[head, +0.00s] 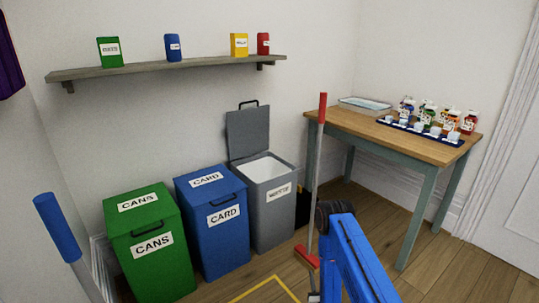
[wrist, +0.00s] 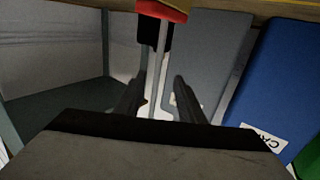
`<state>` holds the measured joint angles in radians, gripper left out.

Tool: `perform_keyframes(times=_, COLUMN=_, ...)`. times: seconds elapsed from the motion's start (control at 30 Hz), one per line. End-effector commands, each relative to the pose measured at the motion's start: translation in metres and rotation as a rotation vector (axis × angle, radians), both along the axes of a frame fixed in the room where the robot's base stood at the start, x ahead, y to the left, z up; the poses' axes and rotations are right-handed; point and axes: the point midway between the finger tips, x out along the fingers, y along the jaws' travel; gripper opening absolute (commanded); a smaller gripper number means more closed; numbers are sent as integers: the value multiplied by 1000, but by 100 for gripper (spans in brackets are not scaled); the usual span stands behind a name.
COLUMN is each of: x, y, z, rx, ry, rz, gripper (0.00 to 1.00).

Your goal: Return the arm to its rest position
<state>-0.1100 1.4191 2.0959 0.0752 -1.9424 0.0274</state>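My blue arm (head: 356,258) rises from the bottom right of the head view, with a dark joint at its top end. My gripper (wrist: 158,88) shows in the wrist view, its two dark fingers apart with a gap between them. Its fingertips cannot be made out in the head view. A grey pole with a red grip (head: 322,108) and a red head (head: 306,257) stands beside my arm. In the wrist view its red end (wrist: 163,10) is at the top, and the pole runs down into the gap between the fingers. No contact with it is visible.
Green (head: 150,245), blue (head: 212,225) and grey (head: 268,205) bins stand along the wall; the grey bin's lid is up. A table (head: 390,135) with a tray and cartons stands at right. A shelf (head: 140,70) holds several containers. A blue-topped pole (head: 55,220) is at left.

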Motion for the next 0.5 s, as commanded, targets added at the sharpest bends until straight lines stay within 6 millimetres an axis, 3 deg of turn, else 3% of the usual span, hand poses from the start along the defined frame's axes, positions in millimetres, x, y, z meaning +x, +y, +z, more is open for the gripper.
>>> perform_keyframes(times=0.5, x=27, y=0, z=31, rx=3, ry=41, rz=-4, gripper=35)
